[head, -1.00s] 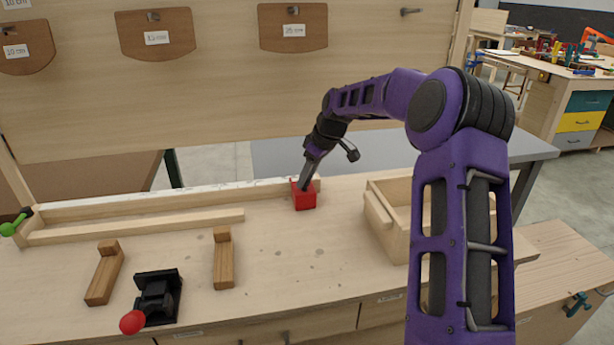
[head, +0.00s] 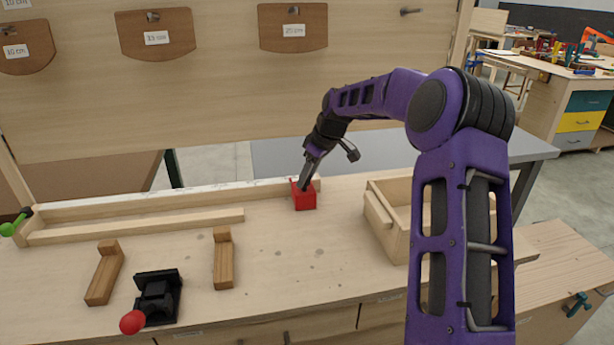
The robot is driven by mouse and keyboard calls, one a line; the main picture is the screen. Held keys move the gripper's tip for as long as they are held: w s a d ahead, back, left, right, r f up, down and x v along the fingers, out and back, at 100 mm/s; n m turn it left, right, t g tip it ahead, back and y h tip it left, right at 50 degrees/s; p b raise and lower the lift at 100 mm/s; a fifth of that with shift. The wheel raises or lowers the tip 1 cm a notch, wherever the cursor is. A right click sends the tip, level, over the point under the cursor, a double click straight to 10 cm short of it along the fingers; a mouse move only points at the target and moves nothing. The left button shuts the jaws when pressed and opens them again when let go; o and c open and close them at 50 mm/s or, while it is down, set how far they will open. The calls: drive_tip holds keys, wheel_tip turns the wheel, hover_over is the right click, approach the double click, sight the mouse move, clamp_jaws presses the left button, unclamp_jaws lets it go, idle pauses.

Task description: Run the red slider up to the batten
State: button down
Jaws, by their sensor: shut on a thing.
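The red slider (head: 304,201) is a small red block on the bench top, at the right end of a long pale wooden strip (head: 180,200) along the back edge. A second, shorter pale strip (head: 140,226) lies in front of it, its right end to the left of the slider with bare bench between. Which strip is the batten, I cannot tell for sure. My gripper (head: 304,187) reaches down from behind and is shut on the slider's upper part. The fingertips are small and partly hidden against the red. Contact between slider and back strip is unclear.
An open wooden box (head: 385,222) stands right of the slider. Two brown L-shaped wooden pieces (head: 223,262) (head: 104,277) and a black clamp with a red knob (head: 158,297) sit at front left. The bench between slider and front edge is clear.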

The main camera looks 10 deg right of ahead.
drive_tip(key=shift+a, duration=0.1)
idle(0.3)
drive_tip(key=a, duration=1.3)
drive_tip(key=shift+a+p, duration=0.25)
drive_tip(key=shift+p, duration=0.1)
drive_tip(key=shift+c, duration=2.3)
unclamp_jaws()
drive_tip(key=p+v, duration=0.2)
drive_tip(key=v, duration=1.5)
drive_tip(key=shift+r, duration=0.25)
drive_tip(key=shift+s+d, duration=0.1)
drive_tip(key=shift+d, duration=0.05)
